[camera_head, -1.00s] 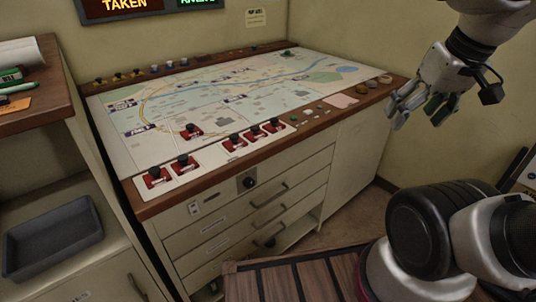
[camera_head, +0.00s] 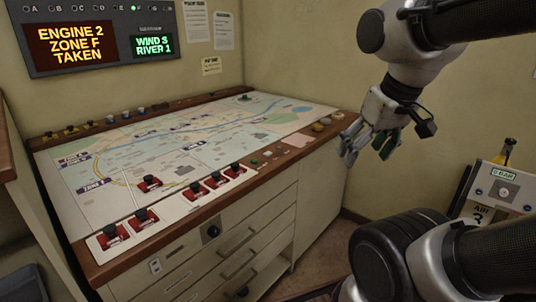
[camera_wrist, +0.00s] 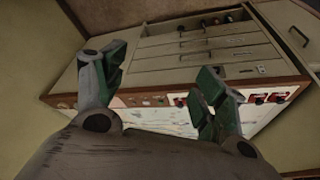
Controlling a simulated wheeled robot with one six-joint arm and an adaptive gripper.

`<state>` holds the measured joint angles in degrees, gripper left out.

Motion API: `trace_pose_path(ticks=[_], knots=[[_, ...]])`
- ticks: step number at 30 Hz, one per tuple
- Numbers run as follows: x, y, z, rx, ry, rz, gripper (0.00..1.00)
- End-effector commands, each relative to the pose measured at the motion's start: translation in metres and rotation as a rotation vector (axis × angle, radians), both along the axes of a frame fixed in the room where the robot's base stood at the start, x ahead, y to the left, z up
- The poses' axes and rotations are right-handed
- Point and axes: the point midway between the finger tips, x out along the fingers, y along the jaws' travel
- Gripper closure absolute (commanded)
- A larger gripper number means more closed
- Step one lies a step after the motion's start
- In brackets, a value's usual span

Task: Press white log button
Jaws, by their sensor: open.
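The dispatch console (camera_head: 200,215) has a map top and a brown wooden rim. A row of small buttons (camera_head: 266,154) sits on its front rim, right of the red switches; they are too small for me to tell which is the white log button. My gripper (camera_head: 368,148) is open and empty, in the air beyond the console's right end in the head view. In the wrist view my gripper's green-padded fingers (camera_wrist: 162,75) are spread apart, with the console's drawers (camera_wrist: 200,45) and front rim beyond them. The fingers hide part of that rim.
Several red switches with black knobs (camera_head: 217,180) stand along the console's front edge. A display board (camera_head: 100,38) hangs on the wall behind. A pale box with a dial (camera_head: 502,188) stands at the right. Air around my gripper looks clear.

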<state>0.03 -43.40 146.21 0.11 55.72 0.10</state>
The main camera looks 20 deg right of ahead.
Motion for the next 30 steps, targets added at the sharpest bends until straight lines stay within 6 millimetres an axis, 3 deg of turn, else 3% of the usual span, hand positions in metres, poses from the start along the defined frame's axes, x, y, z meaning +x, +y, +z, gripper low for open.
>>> trace_pose_path(ticks=[1,11,30], knots=[[0.0000,0.0000,0.0000,0.000,0.000,0.000,0.42],[0.0000,0.0000,0.0000,0.000,0.000,0.000,1.00],[0.0000,0.0000,0.0000,0.000,0.000,0.000,1.00]])
